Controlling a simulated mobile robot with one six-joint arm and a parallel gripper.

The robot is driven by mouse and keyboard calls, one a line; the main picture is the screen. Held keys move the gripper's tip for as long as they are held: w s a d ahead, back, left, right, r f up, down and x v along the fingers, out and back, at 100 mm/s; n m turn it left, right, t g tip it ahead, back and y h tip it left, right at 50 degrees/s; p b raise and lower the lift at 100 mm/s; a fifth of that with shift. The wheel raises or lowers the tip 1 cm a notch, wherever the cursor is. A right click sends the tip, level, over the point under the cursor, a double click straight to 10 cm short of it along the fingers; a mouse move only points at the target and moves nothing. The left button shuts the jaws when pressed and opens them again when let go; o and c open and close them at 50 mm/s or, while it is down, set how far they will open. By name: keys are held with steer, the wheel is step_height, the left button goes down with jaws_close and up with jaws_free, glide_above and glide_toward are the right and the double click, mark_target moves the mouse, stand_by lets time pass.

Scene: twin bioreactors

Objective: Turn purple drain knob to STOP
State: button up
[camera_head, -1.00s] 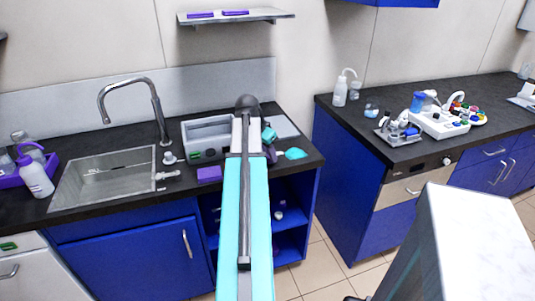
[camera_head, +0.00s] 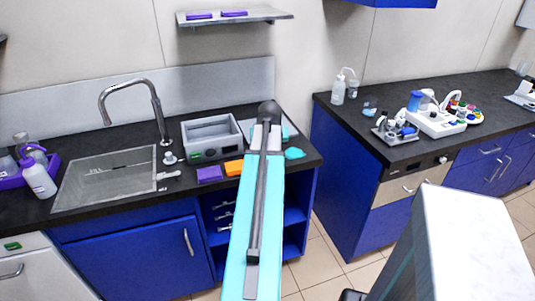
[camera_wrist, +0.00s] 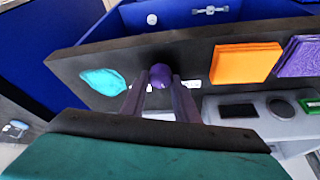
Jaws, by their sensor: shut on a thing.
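The purple drain knob (camera_wrist: 160,75) is a small round knob at the counter's front part in the wrist view. My gripper (camera_wrist: 160,88) has a finger on each side of it and is shut on it. A white label (camera_wrist: 191,84) lies just right of the knob; I cannot read it, and I cannot tell the knob's setting. In the head view my own arm hides the knob and my gripper.
In the head view a grey open box (camera_head: 212,135) with a green button stands behind a purple pad (camera_head: 209,174) and an orange pad (camera_head: 234,168). A teal flat piece (camera_head: 294,153) lies to the right. A sink (camera_head: 105,178) is at left.

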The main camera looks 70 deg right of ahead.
steer(key=n, duration=0.2)
steer(key=n+t, duration=0.1)
steer(key=n+y, duration=0.1)
steer(key=n, duration=0.1)
steer(key=shift+s+d+n+p, duration=0.2)
steer(key=shift+s+n+p, duration=0.05)
steer(key=shift+n+p, duration=0.1)
steer(key=shift+t, duration=0.3)
steer(key=o, duration=1.1)
steer(key=shift+c, duration=0.2)
steer(key=b+v, duration=0.1)
steer(key=v, duration=1.2)
steer(key=shift+s+r+b, duration=0.15)
steer(key=shift+r+b, duration=0.2)
steer(key=shift+r, duration=0.05)
